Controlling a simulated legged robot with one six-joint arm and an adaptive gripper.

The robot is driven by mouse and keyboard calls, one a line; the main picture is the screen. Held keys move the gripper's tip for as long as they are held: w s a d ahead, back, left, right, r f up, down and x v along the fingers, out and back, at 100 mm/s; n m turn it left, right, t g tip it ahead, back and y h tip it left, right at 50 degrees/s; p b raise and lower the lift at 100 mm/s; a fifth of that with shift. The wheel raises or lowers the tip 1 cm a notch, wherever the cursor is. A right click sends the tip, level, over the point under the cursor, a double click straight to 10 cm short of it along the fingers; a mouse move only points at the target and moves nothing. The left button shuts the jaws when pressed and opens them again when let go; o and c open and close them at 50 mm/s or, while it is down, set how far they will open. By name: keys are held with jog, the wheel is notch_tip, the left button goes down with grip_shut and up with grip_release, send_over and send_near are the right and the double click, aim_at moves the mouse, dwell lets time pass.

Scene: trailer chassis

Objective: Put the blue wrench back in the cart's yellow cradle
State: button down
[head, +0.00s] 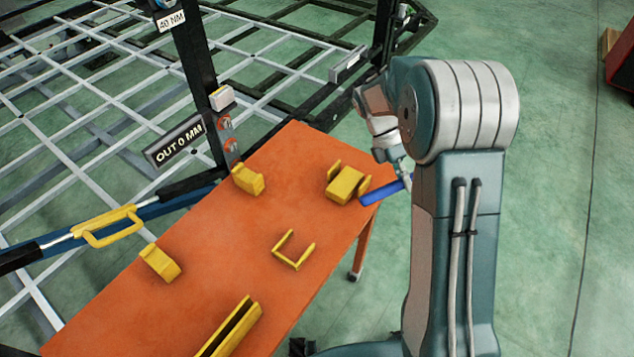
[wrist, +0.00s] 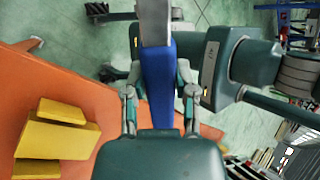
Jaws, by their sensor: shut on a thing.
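The blue wrench (head: 385,191) is at the right edge of the orange cart (head: 215,240) in the head view. My gripper (wrist: 160,97) is shut on it; the wrist view shows the blue wrench (wrist: 158,70) between the two fingers, with a grey end beyond. My arm hides part of the gripper and the wrench's right end in the head view. A yellow cradle (head: 345,186) with raised sides stands on the cart just left of the wrench. This cradle also shows at lower left in the wrist view (wrist: 58,140). I cannot tell whether wrench and cradle touch.
Other yellow holders stand on the cart: two blocks (head: 248,179) (head: 160,262), a U-shaped bracket (head: 293,252) and a long channel (head: 230,328). The chassis frame (head: 100,90), with a dark post and a yellow-handled bar (head: 105,226), lies beyond.

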aim_at(375, 192)
jog(key=a+m+y, duration=0.1)
jog(key=m+y, duration=0.1)
jog(key=s+m+y, duration=0.1)
jog(key=m+y, duration=0.1)
jog(key=m, duration=0.1)
jog(key=a+f+m+t+y, duration=0.1)
jog(key=m, duration=0.2)
jog(key=shift+s+a+y, duration=0.3)
jog(key=shift+a+y, duration=0.05)
jog(key=shift+y, duration=0.05)
jog(key=a+m+t, duration=0.1)
jog(key=m, duration=0.1)
jog(key=a+m+t+y, duration=0.1)
jog(key=a+m, duration=0.1)
jog(key=a+m+t, duration=0.1)
jog(key=m, duration=0.2)
jog(key=shift+s+a+f+y, duration=0.15)
jog(key=shift+s+f+y, duration=0.15)
jog(key=shift+s, duration=0.05)
jog(key=w+a+r+m+t+h, duration=0.2)
jog(key=a+m+t, duration=0.1)
jog(key=a+m, duration=0.9)
jog(key=shift+a+h, duration=0.25)
jog(key=shift+h, duration=0.05)
jog(key=shift+r, duration=0.2)
jog(key=shift+f, duration=5.2)
jog(key=shift+d, duration=0.1)
